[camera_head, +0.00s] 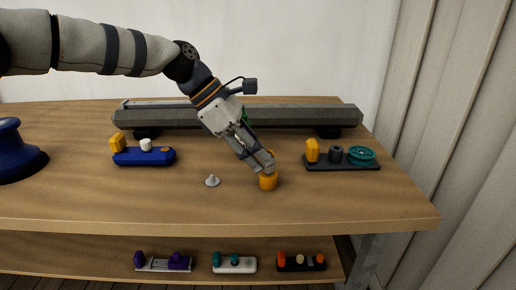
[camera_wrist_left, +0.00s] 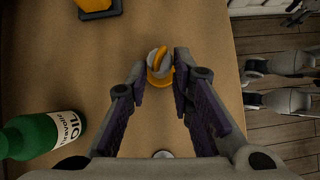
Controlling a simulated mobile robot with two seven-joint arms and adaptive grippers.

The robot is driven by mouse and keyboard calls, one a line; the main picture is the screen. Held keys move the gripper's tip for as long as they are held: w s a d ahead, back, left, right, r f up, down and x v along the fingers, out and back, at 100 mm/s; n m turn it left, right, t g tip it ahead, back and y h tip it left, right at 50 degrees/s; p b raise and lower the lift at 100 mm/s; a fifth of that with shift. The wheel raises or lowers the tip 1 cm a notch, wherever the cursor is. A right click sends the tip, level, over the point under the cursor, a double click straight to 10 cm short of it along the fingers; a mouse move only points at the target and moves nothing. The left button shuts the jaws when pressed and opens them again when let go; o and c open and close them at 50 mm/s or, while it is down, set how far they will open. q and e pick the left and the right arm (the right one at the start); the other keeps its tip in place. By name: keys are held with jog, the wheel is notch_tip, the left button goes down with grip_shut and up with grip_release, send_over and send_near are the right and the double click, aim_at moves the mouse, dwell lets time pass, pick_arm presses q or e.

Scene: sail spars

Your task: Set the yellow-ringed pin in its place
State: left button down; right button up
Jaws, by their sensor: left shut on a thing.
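My left gripper (camera_head: 262,165) reaches down to the table and is shut on a grey pin with a yellow ring (camera_wrist_left: 160,62). In the left wrist view the pin sits between the fingertips of the gripper (camera_wrist_left: 160,75). An orange-yellow round piece (camera_head: 268,182) is directly under the fingertips on the table; it also shows beneath the pin in the left wrist view (camera_wrist_left: 155,84). I cannot tell whether the pin touches it or is inside it. My right gripper is not in view.
A small grey cone-like piece (camera_head: 212,181) lies left of the gripper. A blue block with fittings (camera_head: 135,157) stands left, a dark fitting plate (camera_head: 345,167) right. A long grey spar (camera_head: 290,118) lies behind. The table's front edge is clear.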

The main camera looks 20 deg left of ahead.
pick_arm(q)
jog(key=shift+f, duration=0.35)
jog(key=c, duration=1.3)
grip_release()
jog(key=v, duration=1.2)
jog(key=shift+f, duration=0.1)
